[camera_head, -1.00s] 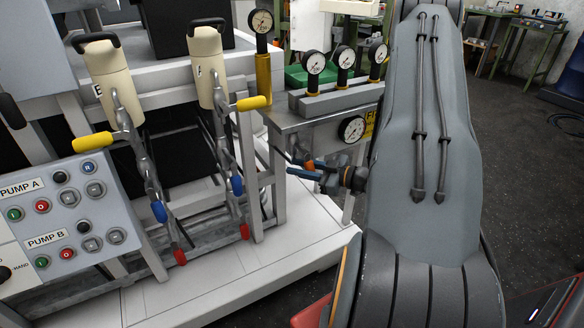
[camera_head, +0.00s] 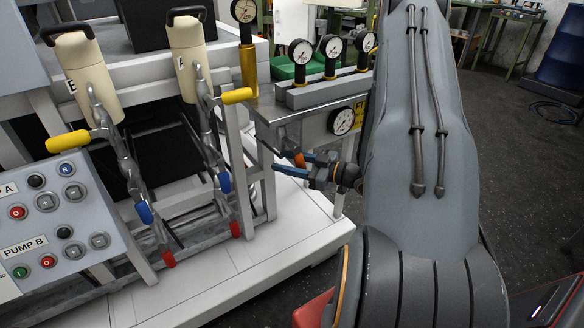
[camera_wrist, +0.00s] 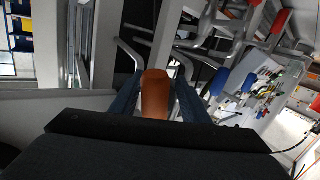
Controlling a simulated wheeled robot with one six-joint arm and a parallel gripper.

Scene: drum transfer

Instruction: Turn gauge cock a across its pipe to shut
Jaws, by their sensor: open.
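An orange handle (camera_head: 299,160), which may be gauge cock a though no label on it can be read, shows beside my gripper near the grey stand. In the wrist view the orange handle (camera_wrist: 155,95) fills the gap between the two dark blue fingers of my gripper (camera_wrist: 157,92). My gripper (camera_head: 293,164) is open, with a finger on each side of the handle. I cannot tell whether either finger touches it. The cock's body and the pipe are mostly hidden by my gripper.
Left of my gripper hang levers with blue grips (camera_head: 224,182) and red grips (camera_head: 235,229). Yellow handles (camera_head: 237,96) stick out above them. Dial gauges (camera_head: 301,51) stand on the grey stand, with another gauge (camera_head: 342,121) on its front. A pump panel (camera_head: 65,215) is at left.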

